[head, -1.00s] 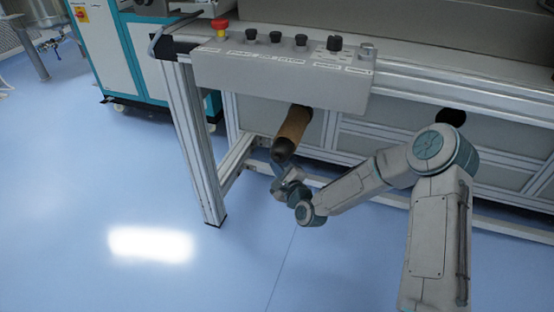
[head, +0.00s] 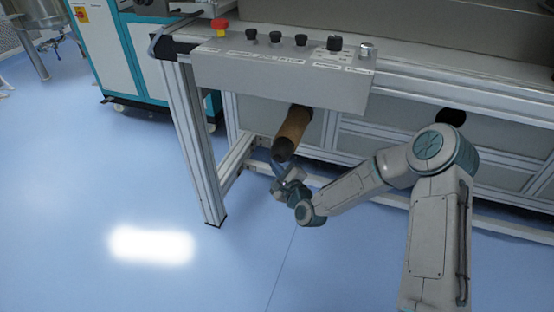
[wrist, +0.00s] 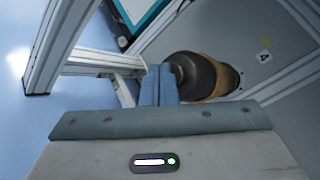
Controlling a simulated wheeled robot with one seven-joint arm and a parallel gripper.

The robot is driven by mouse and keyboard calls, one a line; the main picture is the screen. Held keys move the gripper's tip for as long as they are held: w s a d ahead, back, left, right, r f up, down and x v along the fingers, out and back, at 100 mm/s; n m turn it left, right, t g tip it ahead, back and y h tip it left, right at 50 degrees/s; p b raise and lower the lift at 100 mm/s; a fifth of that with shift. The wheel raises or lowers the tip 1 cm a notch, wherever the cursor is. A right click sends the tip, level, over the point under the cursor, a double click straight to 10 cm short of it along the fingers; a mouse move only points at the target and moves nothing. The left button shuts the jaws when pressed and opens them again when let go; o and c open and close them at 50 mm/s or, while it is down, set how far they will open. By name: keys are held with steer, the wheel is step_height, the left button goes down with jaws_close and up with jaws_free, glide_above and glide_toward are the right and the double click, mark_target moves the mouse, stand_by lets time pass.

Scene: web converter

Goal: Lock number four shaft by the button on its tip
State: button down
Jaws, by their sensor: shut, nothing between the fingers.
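The shaft (head: 284,149) has a dark tip and carries a brown cardboard core (head: 295,124). It sticks out from the machine below the control panel. In the wrist view the dark shaft end (wrist: 193,74) is just right of my fingers, with the brown core (wrist: 228,78) behind it and a label "4" (wrist: 264,57) on the panel beside it. My gripper (head: 277,165) is shut and empty, just below and left of the tip. Its fingers also show in the wrist view (wrist: 158,80), close to the shaft end; I cannot tell whether they touch. The button on the tip is not visible.
The control panel (head: 280,75) with a red emergency stop and several black knobs overhangs the shaft. A frame leg (head: 196,150) stands to the left. A dark round opening (head: 451,116) is at the right. The blue floor in front is clear.

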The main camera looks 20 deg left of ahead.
steer(key=shift+w, duration=0.1)
steer(key=shift+w, duration=0.35)
stand_by(0.6)
steer(key=shift+s, duration=0.4)
steer(key=s, duration=0.6)
steer(key=shift+a+b, duration=0.2)
steer(key=shift+b, duration=0.1)
stand_by(0.3)
